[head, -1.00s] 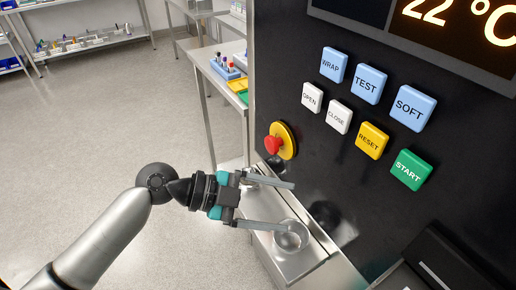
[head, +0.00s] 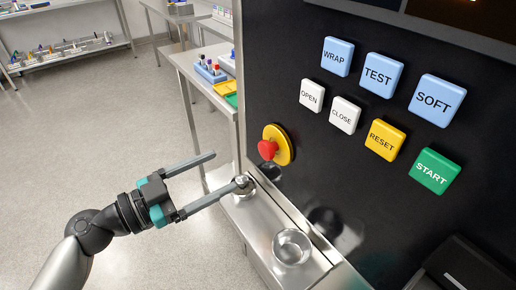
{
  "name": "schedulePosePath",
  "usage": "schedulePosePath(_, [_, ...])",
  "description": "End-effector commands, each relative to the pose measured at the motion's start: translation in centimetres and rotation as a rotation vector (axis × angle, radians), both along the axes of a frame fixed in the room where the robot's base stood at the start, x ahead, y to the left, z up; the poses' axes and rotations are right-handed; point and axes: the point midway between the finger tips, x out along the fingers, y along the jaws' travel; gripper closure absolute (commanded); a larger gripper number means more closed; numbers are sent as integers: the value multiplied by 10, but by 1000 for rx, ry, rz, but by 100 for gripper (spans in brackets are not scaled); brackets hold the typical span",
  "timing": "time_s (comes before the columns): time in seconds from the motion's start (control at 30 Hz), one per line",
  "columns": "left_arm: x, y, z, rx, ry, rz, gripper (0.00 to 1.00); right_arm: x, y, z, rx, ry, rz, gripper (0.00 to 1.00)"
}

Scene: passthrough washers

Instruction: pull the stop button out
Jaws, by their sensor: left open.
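The red stop button (head: 267,150) sits on a round yellow plate (head: 283,143) at the left edge of the black machine panel. My left gripper (head: 228,170) is open and empty, its two grey fingers spread and pointing right. It is to the left of and below the stop button in the picture, apart from it. The lower fingertip overlaps the view of a small metal knob-like item on the steel ledge; I cannot tell whether they touch. My right gripper is not in view.
Beside the stop button are the white OPEN (head: 312,95) and CLOSE (head: 345,115) buttons, with RESET (head: 384,140) and START (head: 435,171) further right. A steel ledge (head: 258,215) below carries a round glass dish (head: 291,247). A table (head: 187,62) with racks stands behind.

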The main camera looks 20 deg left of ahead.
Motion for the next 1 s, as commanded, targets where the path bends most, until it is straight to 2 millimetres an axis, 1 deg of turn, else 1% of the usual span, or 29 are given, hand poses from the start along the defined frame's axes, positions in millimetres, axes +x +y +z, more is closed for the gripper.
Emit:
schedulePosePath(0.03, [7, -6, 3, -1, -2, -3, 17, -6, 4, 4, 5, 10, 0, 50])
schedulePosePath(0.13, [20, -16, 3, 1, -3, -1, 17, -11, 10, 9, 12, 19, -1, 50])
schedulePosePath(0.3, [43, -34, 3, 0, -2, -2, 17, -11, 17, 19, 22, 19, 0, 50])
schedulePosePath(0.53, [69, -54, 2, 0, -1, -1, 17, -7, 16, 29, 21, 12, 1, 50])
schedulePosePath(0.7, [79, -62, 1, 1, -1, 0, 17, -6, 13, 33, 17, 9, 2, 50])
schedulePosePath(1.0, [82, -65, -1, 2, 0, -1, 17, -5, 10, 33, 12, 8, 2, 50])
